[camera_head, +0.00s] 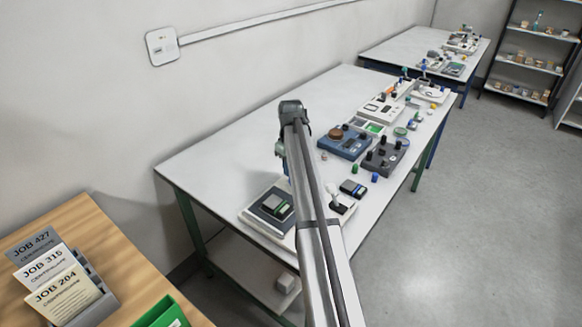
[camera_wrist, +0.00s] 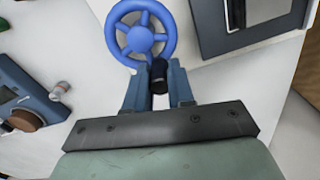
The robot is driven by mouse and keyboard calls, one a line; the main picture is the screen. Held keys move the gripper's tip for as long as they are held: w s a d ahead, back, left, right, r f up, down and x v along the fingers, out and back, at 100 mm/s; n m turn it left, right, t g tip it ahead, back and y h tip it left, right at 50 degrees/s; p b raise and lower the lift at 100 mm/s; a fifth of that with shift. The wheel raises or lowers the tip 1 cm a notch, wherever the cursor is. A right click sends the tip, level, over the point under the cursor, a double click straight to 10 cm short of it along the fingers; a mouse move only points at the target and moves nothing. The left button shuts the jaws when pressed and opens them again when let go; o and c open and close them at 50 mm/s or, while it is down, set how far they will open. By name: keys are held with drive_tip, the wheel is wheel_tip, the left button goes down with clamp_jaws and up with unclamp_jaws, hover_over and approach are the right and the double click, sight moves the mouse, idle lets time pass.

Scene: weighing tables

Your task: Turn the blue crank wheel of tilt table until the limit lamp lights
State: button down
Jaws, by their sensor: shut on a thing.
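The blue crank wheel (camera_wrist: 124,42) shows at the top of the wrist view, with spokes, a round hub and a black handle (camera_wrist: 160,76) at its rim. My gripper (camera_wrist: 161,84) has its two blue-grey fingers on either side of this handle and is shut on it. The tilt table (camera_head: 252,217) is at the near end of the long white table in the head view, with a dark plate on a white base. Part of its plate (camera_wrist: 262,14) shows at the top right of the wrist view. My arm hides the wheel in the head view. I cannot make out the limit lamp.
Right of my arm stand a small dark box (camera_head: 353,188), a blue instrument (camera_head: 344,143) and a dark panel with black knobs (camera_head: 386,155). A wooden desk with job cards (camera_head: 66,292) is at the near left. The long table's left part is bare.

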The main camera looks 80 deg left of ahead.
drive_tip(key=shift+w+a+m, duration=0.15)
drive_tip(key=shift+a+m, duration=0.05)
drive_tip(key=shift+m, duration=0.6)
drive_tip(key=shift+w+a+m, duration=0.15)
drive_tip(key=shift+a+m, duration=0.05)
drive_tip(key=shift+m, duration=0.6)
drive_tip(key=c, duration=1)
unclamp_jaws()
drive_tip(key=shift+o, duration=0.2)
wheel_tip(320, 180, up, 14)
drive_tip(key=shift+f, duration=0.1)
